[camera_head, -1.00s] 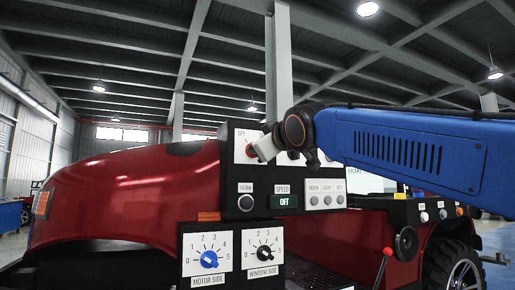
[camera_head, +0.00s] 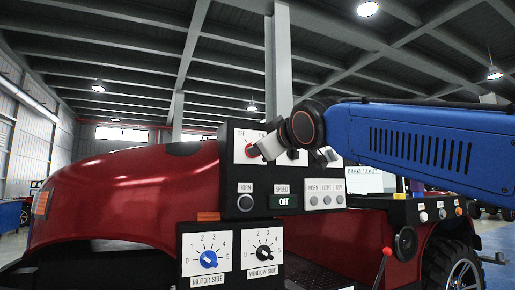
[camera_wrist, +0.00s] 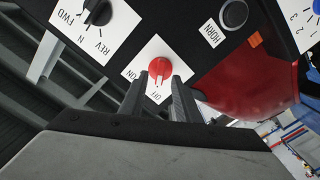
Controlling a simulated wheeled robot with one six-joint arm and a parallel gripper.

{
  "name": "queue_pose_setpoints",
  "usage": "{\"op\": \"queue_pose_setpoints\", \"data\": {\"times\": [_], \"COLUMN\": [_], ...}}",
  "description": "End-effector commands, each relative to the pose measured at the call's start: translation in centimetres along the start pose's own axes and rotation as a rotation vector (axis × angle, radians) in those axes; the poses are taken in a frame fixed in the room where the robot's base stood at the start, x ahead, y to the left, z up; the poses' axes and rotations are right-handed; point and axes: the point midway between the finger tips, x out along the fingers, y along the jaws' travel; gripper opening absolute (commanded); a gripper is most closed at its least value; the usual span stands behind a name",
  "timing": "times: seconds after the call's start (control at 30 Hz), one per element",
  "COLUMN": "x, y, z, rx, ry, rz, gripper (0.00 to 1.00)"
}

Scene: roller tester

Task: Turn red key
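The red key (camera_head: 251,150) is a round red knob on a white plate marked OFF and ON, at the upper left of the black panel. It shows whole in the wrist view (camera_wrist: 160,67), where its ridge seems to point toward the OFF label. My gripper (camera_head: 265,148) is just right of the key in the head view. In the wrist view my gripper (camera_wrist: 161,79) is open, with a dark finger on each side of the key's lower part. A gap shows between the fingers and the key, and I cannot tell whether either touches it.
The black REV/N/FWD knob (camera_wrist: 98,12) and the HORN button (camera_wrist: 234,14) are near the key. Below are the SPEED display (camera_head: 284,201), a blue dial (camera_head: 209,260) and a black dial (camera_head: 264,254). A red car body (camera_head: 130,195) stands at left. A red-tipped lever (camera_head: 387,252) rises at lower right.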

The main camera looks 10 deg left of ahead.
Motion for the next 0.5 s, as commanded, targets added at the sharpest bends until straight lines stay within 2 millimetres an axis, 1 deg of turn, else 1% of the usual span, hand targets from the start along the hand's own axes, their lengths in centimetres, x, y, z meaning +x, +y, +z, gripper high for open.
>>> {"op": "queue_pose_setpoints", "data": {"times": [0.03,0.5], "x": [-1.1,-9.5], "y": [0.1,0.0], "z": [-0.1,-0.1], "rx": [0.000,0.000], "ry": [0.002,0.002], "rz": [0.000,0.000], "gripper": [0.30,0.30]}}
